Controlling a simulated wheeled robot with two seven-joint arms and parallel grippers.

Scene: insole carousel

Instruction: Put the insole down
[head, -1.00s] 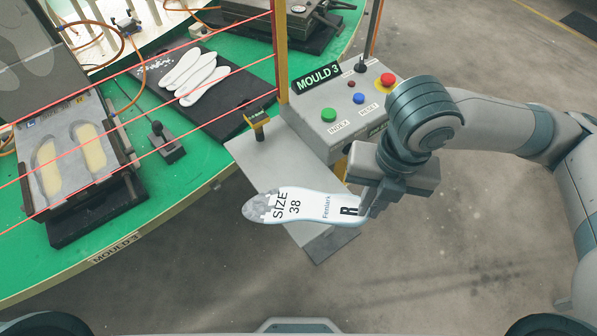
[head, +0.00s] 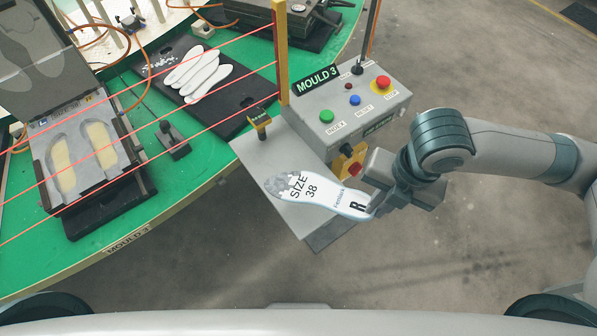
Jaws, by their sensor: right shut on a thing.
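The white insole (head: 318,192) is marked "SIZE 38" and "R" and has a grey patterned toe end. My right gripper (head: 374,206) is shut on its heel end, at the right. The insole points left and slightly up in the head view. It lies over the grey metal shelf (head: 262,164) in front of the control box; I cannot tell whether it touches the shelf. My left gripper does not show.
The control box (head: 345,108) labelled "MOULD 3" stands behind the shelf, with a yellow and red switch (head: 353,163) near my right gripper. Red light beams run left of a yellow post (head: 281,50). Beyond them are an open mould (head: 88,158) and a black tray (head: 229,119) with several insoles.

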